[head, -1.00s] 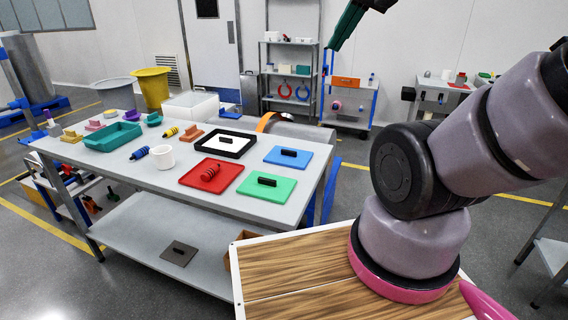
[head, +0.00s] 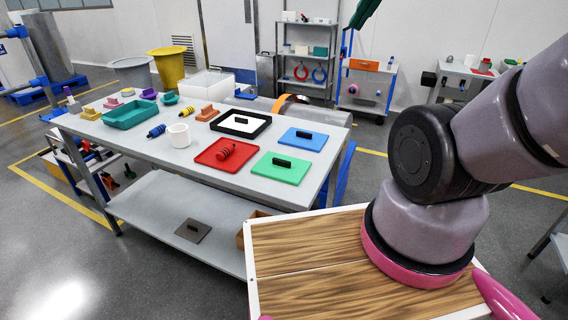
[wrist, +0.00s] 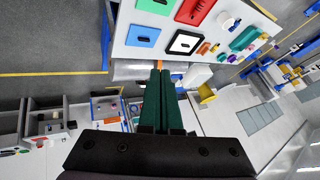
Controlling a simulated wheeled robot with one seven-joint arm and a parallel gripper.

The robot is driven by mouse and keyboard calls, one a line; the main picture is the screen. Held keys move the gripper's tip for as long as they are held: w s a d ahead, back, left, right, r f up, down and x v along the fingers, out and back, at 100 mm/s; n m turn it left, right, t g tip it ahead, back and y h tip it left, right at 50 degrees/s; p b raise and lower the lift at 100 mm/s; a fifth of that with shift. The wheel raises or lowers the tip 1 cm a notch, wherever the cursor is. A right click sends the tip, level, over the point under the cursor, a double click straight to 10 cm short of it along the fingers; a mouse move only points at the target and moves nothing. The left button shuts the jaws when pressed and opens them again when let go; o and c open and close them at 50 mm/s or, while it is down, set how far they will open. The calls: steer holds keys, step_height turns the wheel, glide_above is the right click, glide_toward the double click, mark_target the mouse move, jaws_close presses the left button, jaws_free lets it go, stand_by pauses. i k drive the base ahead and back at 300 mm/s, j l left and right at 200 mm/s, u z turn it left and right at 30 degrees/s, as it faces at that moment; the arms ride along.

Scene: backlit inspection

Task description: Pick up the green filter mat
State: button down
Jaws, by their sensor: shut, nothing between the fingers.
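The green filter mat (head: 279,170) is a flat green square with a black block handle on top. It lies on the grey table at its near right corner, and in the wrist view it is cut off at the top edge (wrist: 159,3). My gripper (wrist: 161,68) has two long dark green fingers, which are shut together and empty. It is raised well away from the mat. In the head view only a dark green piece of it shows at the top edge.
A white cup (head: 179,136) and a teal tray (head: 131,114) stand further left.

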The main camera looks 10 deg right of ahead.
mark_target(286, 169)
steer(key=i+l+u, duration=0.2)
steer(key=l, duration=0.55)
steer(key=l+u, duration=0.2)
steer(key=l, duration=0.5)
steer(key=i+l+u, duration=0.2)
steer(key=i+l, duration=0.15)
steer(key=i+l+u, duration=0.15)
steer(key=i+l, duration=0.15)
steer(key=l, duration=0.25)
